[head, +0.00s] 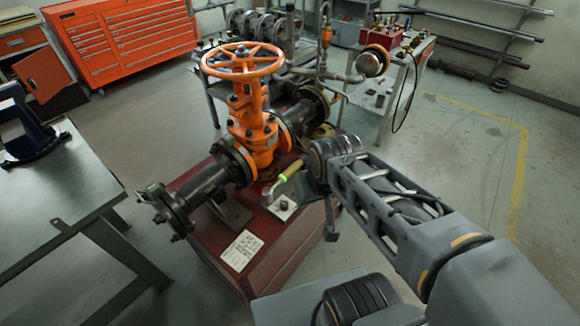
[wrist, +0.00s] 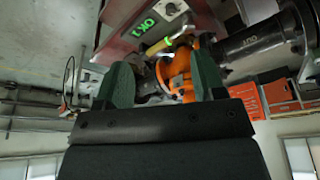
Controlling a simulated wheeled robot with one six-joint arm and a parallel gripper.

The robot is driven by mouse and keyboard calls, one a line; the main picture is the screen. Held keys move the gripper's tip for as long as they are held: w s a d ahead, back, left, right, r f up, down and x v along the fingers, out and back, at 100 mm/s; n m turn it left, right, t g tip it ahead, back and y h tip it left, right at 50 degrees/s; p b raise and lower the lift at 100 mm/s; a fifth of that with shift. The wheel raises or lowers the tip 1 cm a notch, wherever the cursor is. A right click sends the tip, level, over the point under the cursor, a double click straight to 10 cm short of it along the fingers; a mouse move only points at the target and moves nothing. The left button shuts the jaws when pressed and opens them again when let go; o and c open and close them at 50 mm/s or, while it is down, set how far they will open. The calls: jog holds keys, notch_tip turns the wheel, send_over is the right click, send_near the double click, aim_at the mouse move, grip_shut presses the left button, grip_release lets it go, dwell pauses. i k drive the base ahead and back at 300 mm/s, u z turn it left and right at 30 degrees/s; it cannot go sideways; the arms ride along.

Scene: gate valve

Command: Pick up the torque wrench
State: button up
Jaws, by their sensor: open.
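The torque wrench (head: 287,172), with a pale yellow handle and a green band, lies at a slant on the red stand beside the orange gate valve (head: 258,138). Its far end is hidden by my arm. In the wrist view, the yellow handle (wrist: 158,47) shows just beyond my fingertips, near a grey plate marked in green. My gripper (wrist: 163,72) has its two dark green fingers spread wide, with nothing held between them. In the head view, my gripper is at the stand's right side, close to the wrench, and mostly hidden behind my wrist.
The red stand (head: 265,265) carries the valve, its black flanged pipes (head: 200,190) and a paper sheet (head: 242,250). A grey bench (head: 60,190) stands at left, an orange tool cabinet (head: 125,40) behind. A cluttered workbench (head: 385,75) is at the back. The floor at right is clear.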

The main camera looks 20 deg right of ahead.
aim_at(266, 192)
jog(key=z, duration=1.9)
jog(key=k, duration=1)
jog(key=u, duration=1.6)
jog(key=i, duration=0.5)
jog(key=z, duration=0.05)
